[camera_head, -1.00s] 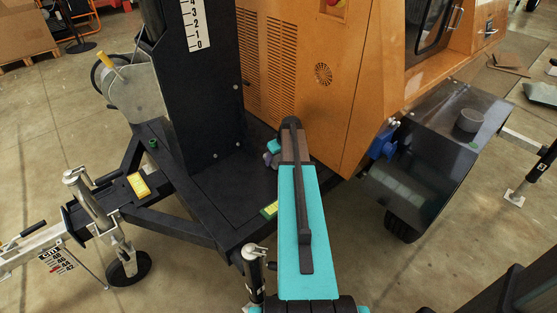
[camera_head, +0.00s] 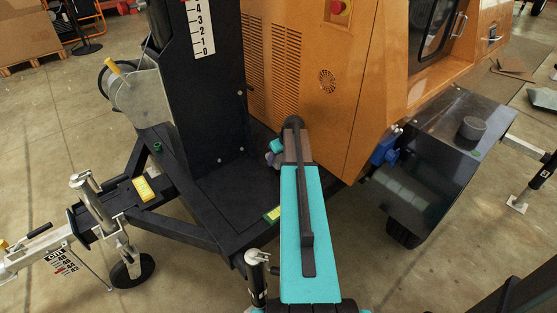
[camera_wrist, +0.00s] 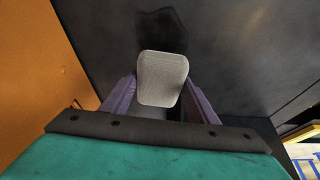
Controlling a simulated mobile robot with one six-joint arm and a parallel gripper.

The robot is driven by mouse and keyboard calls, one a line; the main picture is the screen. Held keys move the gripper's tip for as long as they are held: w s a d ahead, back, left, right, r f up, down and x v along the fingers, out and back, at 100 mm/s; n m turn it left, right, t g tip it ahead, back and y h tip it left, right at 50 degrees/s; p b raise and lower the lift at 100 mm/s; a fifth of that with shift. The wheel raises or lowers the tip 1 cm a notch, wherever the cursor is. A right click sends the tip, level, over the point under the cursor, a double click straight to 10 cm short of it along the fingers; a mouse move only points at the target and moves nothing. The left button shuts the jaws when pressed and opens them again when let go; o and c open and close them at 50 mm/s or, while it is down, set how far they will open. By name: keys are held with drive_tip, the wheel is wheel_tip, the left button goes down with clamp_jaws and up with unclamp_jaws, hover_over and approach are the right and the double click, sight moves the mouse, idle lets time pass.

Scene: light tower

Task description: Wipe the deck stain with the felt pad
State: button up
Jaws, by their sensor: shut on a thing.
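My gripper (camera_wrist: 159,84) has purple fingers and is shut on a light grey felt pad (camera_wrist: 163,76), which sits between the fingertips in the wrist view. Beyond the pad is the dark deck (camera_wrist: 230,50). A darker, irregular patch, the deck stain (camera_wrist: 163,25), shows just past the pad's far edge; the pad may hide part of it. I cannot tell whether the pad touches the deck. In the head view, my gripper (camera_head: 272,157) is low over the black deck (camera_head: 225,190), between the mast and the orange cabinet, and my arm hides the pad and stain.
The black mast (camera_head: 202,100) stands left of my gripper. The orange cabinet (camera_head: 325,120) rises behind and right. A jack post (camera_head: 257,275) stands near my arm.

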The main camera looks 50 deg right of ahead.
drive_tip(key=shift+r+p, duration=0.75)
drive_tip(key=shift+r, duration=0.8)
drive_tip(key=shift+r, duration=0.1)
drive_tip(key=shift+r+p, duration=0.95)
drive_tip(key=shift+r, duration=0.45)
